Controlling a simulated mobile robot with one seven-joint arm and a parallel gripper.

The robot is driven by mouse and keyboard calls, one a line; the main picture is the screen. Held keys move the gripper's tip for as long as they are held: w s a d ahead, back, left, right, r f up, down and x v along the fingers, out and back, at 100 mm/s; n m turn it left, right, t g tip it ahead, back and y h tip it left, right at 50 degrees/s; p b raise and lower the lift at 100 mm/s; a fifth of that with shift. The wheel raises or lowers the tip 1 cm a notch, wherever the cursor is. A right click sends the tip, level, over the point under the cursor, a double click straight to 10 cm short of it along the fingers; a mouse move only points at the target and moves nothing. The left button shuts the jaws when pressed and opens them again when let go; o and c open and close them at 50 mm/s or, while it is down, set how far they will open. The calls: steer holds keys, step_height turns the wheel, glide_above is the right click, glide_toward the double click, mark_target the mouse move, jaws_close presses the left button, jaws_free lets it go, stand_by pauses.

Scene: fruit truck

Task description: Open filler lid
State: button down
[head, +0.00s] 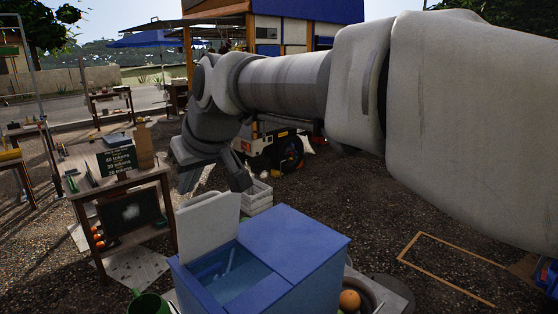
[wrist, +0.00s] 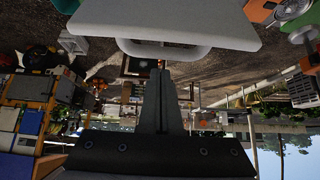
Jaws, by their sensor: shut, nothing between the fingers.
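The filler lid (head: 207,224) is a pale panel standing raised at the left back edge of a blue box (head: 306,248). The opening under it is uncovered and shows a blue inside. My gripper (head: 239,180) is above and behind the lid in the head view. In the wrist view my gripper (wrist: 161,72) has its fingers together with nothing between them. The lid (wrist: 180,15) fills the top of that view, with a rounded handle (wrist: 163,50) on its edge near the fingertips. I cannot tell whether they touch.
A wooden stand (head: 120,180) with a dark sign is at the left. A white crate (head: 257,198) stands behind the box. An orange fruit (head: 349,300) lies at the box's right. A wooden frame (head: 455,268) lies on the gravel, which is otherwise mostly open to the right.

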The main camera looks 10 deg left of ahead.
mark_target(198, 197)
steer(key=shift+s+d+r, duration=0.1)
steer(key=shift+s+d, duration=0.8)
steer(key=shift+d, duration=0.15)
steer(key=b, duration=0.2)
steer(key=shift+s+d+f+y+b, duration=0.2)
steer(key=shift+d+f+y+b, duration=0.05)
steer(key=shift+f+y+b, duration=0.05)
steer(key=s+d+t+y+b, duration=0.1)
steer(key=b, duration=0.4)
steer(key=shift+s+d+r, duration=0.1)
steer(key=shift+d+r, duration=0.1)
steer(key=shift+s+r+y+b, duration=0.1)
steer(key=shift+r+y+b, duration=0.05)
steer(key=shift+y+b, duration=0.2)
